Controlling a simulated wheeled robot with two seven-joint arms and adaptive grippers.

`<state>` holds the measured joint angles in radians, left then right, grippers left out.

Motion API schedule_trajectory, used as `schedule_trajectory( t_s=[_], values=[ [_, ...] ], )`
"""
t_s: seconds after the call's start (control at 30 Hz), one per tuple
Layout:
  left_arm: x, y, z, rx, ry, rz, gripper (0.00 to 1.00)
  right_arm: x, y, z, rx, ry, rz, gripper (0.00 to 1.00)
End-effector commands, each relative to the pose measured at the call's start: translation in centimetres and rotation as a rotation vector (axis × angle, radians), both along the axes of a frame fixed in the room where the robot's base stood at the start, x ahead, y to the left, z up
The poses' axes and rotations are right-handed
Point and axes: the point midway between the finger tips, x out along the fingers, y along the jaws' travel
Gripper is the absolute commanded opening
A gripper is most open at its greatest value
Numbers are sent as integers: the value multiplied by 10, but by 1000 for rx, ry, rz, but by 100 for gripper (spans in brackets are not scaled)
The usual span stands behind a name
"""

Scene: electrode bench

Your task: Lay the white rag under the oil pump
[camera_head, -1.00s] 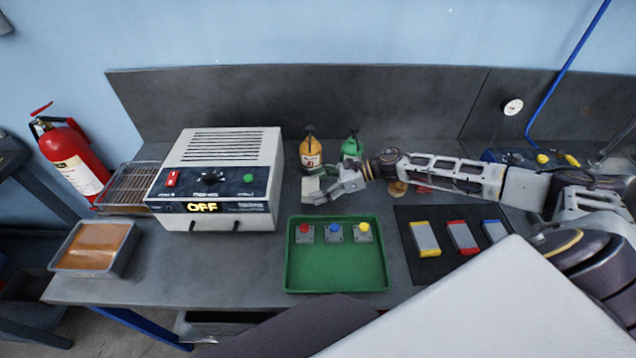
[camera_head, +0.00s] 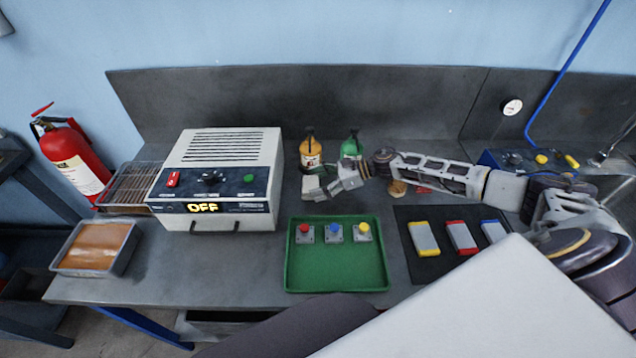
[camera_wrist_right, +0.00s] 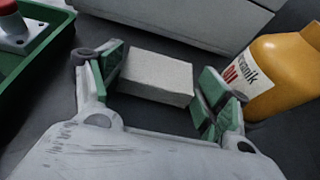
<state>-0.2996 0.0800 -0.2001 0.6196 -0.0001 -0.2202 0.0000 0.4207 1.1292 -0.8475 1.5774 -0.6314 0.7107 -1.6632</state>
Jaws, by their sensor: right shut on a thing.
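The white rag (camera_head: 312,184) is a pale, folded block on the bench, right of the grey oven-like unit. In the right wrist view the rag (camera_wrist_right: 158,78) lies between the green-padded fingers. My right gripper (camera_head: 330,188) is shut on it; whether it is lifted I cannot tell. The oil pump is an orange bottle (camera_head: 310,154) with a dark pump top and pale label, standing upright just behind the rag. It shows at the right of the wrist view (camera_wrist_right: 277,75), apart from the rag. My left gripper is not in view.
A green bottle (camera_head: 352,147) stands right of the orange one. The unit (camera_head: 218,180) reading OFF stands left. A green tray (camera_head: 337,272) with three coloured-button parts lies in front. A dark mat (camera_head: 428,270) with coloured blocks lies right.

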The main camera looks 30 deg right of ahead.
Motion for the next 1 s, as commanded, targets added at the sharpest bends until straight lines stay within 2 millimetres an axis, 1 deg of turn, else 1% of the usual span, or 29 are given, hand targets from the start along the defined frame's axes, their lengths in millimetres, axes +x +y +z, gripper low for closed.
schedule_trajectory(
  t_s=[0.33,0.37,0.4,0.43,0.83,1.0],
  values=[
    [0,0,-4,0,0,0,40,0,0,-3,0,0,0,55],
    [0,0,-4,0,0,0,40,0,0,-3,0,0,0,78],
    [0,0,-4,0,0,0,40,0,0,-3,0,0,1,84],
    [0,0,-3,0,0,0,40,0,0,-3,0,0,0,85],
    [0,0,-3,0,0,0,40,0,0,-2,0,0,0,85],
    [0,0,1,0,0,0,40,0,0,1,0,0,0,85]
  ],
)
